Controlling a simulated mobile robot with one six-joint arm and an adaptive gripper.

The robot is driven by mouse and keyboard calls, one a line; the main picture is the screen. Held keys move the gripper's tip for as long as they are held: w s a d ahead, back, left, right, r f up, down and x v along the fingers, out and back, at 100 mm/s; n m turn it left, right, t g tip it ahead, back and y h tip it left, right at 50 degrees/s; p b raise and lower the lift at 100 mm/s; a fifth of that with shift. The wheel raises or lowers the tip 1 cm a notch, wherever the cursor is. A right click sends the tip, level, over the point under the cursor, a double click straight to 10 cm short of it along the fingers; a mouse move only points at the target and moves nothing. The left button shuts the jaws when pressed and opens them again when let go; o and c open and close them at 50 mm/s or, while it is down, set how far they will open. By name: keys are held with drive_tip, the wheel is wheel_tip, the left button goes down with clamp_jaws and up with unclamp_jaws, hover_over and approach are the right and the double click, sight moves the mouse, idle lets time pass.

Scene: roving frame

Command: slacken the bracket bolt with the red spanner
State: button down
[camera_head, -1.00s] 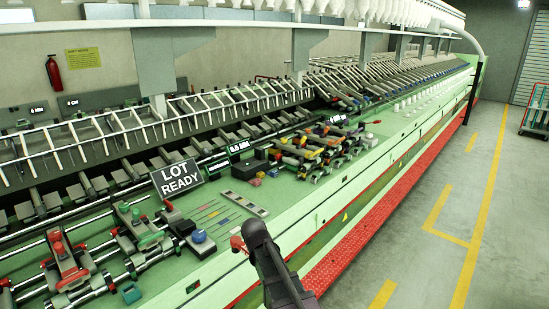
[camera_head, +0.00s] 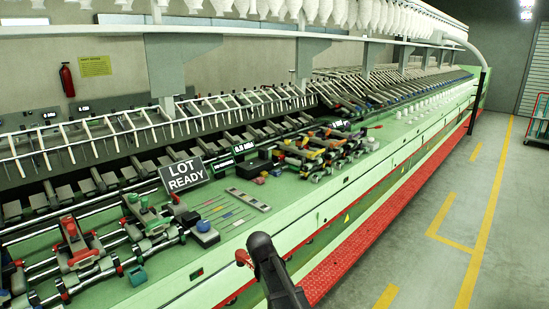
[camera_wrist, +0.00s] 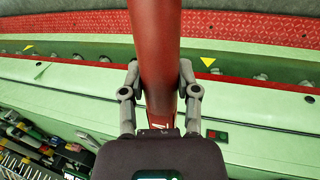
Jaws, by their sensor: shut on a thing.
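My gripper (camera_wrist: 160,78) is shut on the red spanner (camera_wrist: 155,45) in the wrist view. The spanner's smooth red shaft runs up between the fingers and out of the top edge, so its head is out of that view. In the head view a small red end of it (camera_head: 242,258) shows beside my dark arm, over the front edge of the machine. Bracket-like assemblies with red and green parts (camera_head: 78,243) sit on rails at the left of the machine. I cannot make out which bolt is the bracket bolt.
A sign reading "LOT READY" (camera_head: 184,174) stands on the green bench, with a blue-topped block (camera_head: 204,228) and a grey strip (camera_head: 248,199) near it. Coloured assemblies (camera_head: 318,150) stand farther along.

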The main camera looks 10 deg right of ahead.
drive_tip(key=f+b, duration=0.2)
drive_tip(key=s+f+b, duration=0.1)
drive_tip(key=f+b, duration=0.1)
drive_tip(key=f, duration=0.1)
drive_tip(key=shift+s, duration=0.25)
idle(0.4)
